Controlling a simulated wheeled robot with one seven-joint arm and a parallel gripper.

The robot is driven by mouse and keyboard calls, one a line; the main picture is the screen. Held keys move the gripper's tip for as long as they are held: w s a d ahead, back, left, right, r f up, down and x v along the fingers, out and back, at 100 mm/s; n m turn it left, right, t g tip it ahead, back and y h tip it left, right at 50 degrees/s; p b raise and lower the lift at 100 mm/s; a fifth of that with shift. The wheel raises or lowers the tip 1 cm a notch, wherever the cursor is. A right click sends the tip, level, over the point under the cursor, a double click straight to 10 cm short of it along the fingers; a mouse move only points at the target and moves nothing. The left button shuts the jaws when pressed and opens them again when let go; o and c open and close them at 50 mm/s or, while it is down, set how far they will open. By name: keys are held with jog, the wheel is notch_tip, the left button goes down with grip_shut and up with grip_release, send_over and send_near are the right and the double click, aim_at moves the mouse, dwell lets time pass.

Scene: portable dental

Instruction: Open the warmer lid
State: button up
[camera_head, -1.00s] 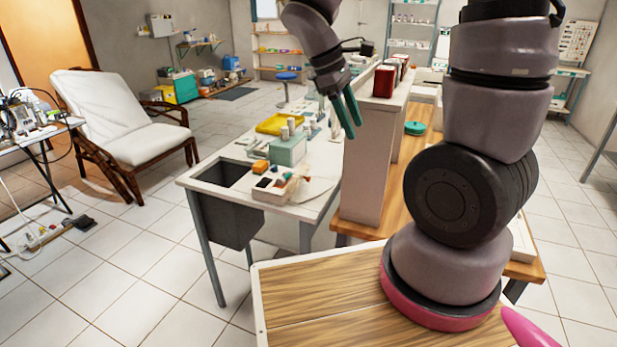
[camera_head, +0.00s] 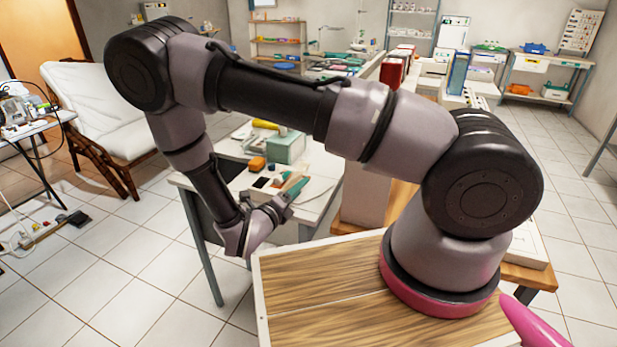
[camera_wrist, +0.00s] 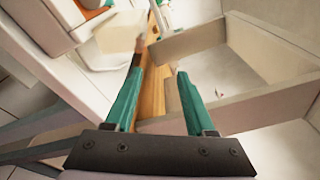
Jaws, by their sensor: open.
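My gripper (camera_head: 292,188) hangs low over the near end of the white table (camera_head: 325,163), mostly behind its own wrist in the head view. In the wrist view my gripper (camera_wrist: 160,68) shows two teal fingers spread apart with nothing between them. A pale green box (camera_head: 286,147) stands on the table beyond the gripper. I cannot tell which object is the warmer, and no lid is clearly visible. In the wrist view a pale cream block (camera_wrist: 118,31) lies ahead of the left finger, too unclear to name.
A small orange item (camera_head: 257,163) and other small things crowd the table's near end. A tall cream divider (camera_head: 366,193) stands at its right, with red boxes (camera_head: 396,68) farther back. The wrist view shows pale panels (camera_wrist: 235,112) close to the right finger.

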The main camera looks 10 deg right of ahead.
aim_at(300, 179)
jog(key=w+d+f+n, duration=0.1)
jog(key=w, duration=0.2)
jog(key=w+d+f+n+t+y, duration=0.1)
jog(key=w+d, duration=0.1)
jog(key=w, duration=0.1)
jog(key=w+d+f+n+t, duration=0.1)
jog(key=w+d, duration=0.1)
jog(key=w, duration=0.1)
jog(key=shift+n+y, duration=0.3)
grip_shut()
dwell(1.3)
